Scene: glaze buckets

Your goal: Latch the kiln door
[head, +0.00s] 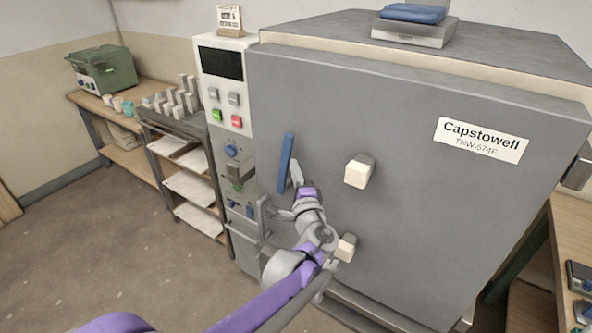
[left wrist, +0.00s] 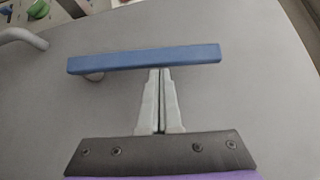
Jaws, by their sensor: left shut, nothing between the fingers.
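The kiln door (head: 420,200) is a large grey panel on the right with a "Capstowell" label. I cannot tell whether it sits fully flush. A blue bar handle (head: 286,160) stands near-upright, slightly tilted, at the door's left side. In the left wrist view the blue bar (left wrist: 145,58) lies across the picture on a short post. My left gripper (head: 297,172) is shut and empty beside the handle. In the left wrist view its fingertips (left wrist: 160,71) reach the bar's near edge; whether they touch it is unclear. My right gripper is not in view.
Two cream blocks (head: 359,171) stick out of the door right of my arm. A control panel (head: 226,90) with buttons stands left of the door. A grey bar handle (head: 263,216) is beside my gripper. Shelves (head: 186,150) stand further left; the floor there is clear.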

